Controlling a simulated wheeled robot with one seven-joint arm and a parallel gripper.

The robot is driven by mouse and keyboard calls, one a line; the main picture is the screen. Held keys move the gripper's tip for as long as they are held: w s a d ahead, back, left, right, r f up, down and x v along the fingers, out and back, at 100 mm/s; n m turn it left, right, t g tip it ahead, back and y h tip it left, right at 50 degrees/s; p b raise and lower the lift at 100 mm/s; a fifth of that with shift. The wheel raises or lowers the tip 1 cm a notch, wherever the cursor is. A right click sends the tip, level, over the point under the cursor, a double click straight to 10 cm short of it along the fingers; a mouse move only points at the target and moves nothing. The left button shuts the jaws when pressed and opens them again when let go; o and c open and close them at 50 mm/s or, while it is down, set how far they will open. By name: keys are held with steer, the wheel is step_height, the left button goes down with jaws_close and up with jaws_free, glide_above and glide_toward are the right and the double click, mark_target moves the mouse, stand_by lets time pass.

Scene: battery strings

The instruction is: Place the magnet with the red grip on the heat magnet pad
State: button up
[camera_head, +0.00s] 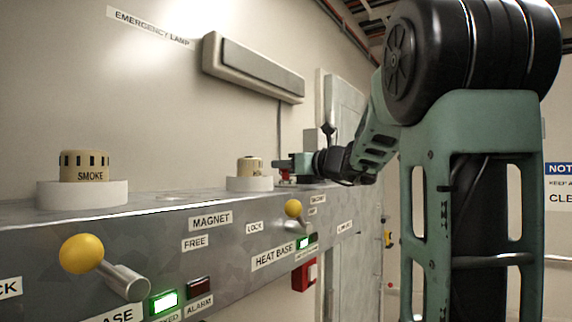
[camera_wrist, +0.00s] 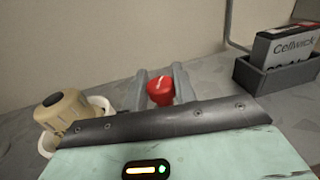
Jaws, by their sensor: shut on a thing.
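The magnet's red grip (camera_wrist: 160,90) is between the two grey fingers of my gripper (camera_wrist: 162,84) in the wrist view. The head view shows a bit of the red (camera_head: 284,174) under my gripper (camera_head: 283,165), close above the shelf top or at it; I cannot tell if it touches. The magnet's lower part is hidden. The heat detector (camera_head: 250,167) sits in its white base just left of my gripper, and in the wrist view a cream detector (camera_wrist: 68,108) stands at the left. I cannot make out the heat magnet pad; my gripper may cover it.
The smoke detector (camera_head: 84,166) stands on a white base at the shelf's left, with a pale flat disc (camera_head: 173,197) right of it. Yellow-knobbed levers (camera_head: 82,254) stick out of the shelf front. A Cellwick box (camera_wrist: 284,46) stands in a grey holder (camera_wrist: 275,75) at the right.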

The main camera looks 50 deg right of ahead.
steer(key=shift+f, duration=0.2)
steer(key=o, duration=1)
steer(key=shift+r, duration=0.1)
steer(key=shift+r, duration=0.15)
steer(key=s, duration=1.2)
steer(key=shift+a+p, duration=0.3)
steer(key=shift+p, duration=0.15)
